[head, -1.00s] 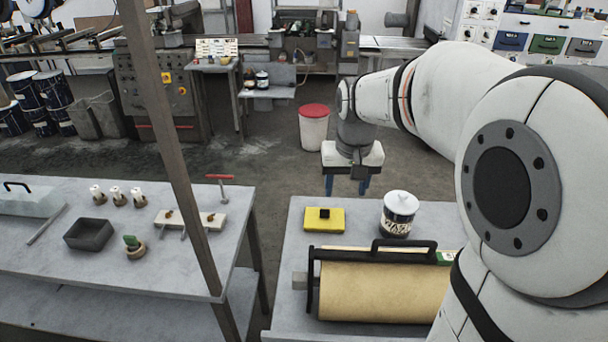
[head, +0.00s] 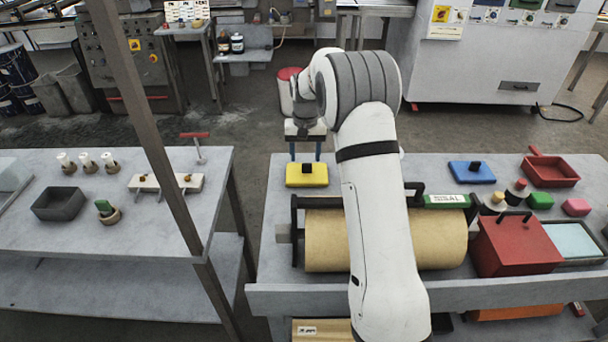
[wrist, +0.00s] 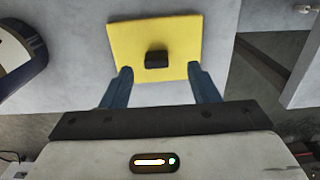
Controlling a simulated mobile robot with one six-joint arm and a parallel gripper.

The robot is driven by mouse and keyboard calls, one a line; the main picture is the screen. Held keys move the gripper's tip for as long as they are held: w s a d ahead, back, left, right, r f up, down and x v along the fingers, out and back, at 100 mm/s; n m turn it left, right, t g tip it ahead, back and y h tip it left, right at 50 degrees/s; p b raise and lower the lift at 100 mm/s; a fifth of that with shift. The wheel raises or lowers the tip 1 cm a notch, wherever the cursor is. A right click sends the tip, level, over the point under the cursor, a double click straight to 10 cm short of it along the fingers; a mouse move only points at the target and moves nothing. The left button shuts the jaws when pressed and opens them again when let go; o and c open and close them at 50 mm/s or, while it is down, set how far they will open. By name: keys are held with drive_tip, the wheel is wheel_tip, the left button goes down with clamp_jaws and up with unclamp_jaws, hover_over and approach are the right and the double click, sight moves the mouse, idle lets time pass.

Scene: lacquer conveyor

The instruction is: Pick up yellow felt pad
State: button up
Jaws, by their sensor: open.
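The yellow felt pad (head: 307,179) is a flat square lying near the back left corner of the right-hand table. In the wrist view the yellow felt pad (wrist: 120,42) shows a small black block-shaped handle (wrist: 157,60) in its middle. My gripper (head: 305,152) is at the pad's far side in the head view. In the wrist view my gripper (wrist: 160,74) is open, its two blue fingers overlapping the pad's near edge, one on each side of the handle and apart from it. The fingers hold nothing. I cannot tell their height above the pad.
A wrapped roll (head: 325,240) in a black frame lies in front of the pad. A blue pad (head: 471,173), a red tray (head: 551,171) and a red box (head: 515,248) are to the right. A dark blue-and-white can (wrist: 20,50) stands left in the wrist view.

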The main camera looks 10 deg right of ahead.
sight(307, 164)
drive_tip(key=f, duration=0.4)
drive_tip(key=shift+w+d+f+p, duration=0.2)
drive_tip(key=shift+d+f+p, duration=0.1)
drive_tip(key=shift+f, duration=0.1)
drive_tip(key=shift+c, duration=0.5)
drive_tip(key=c, duration=1)
drive_tip(key=shift+o, duration=0.2)
drive_tip(key=shift+r, duration=0.1)
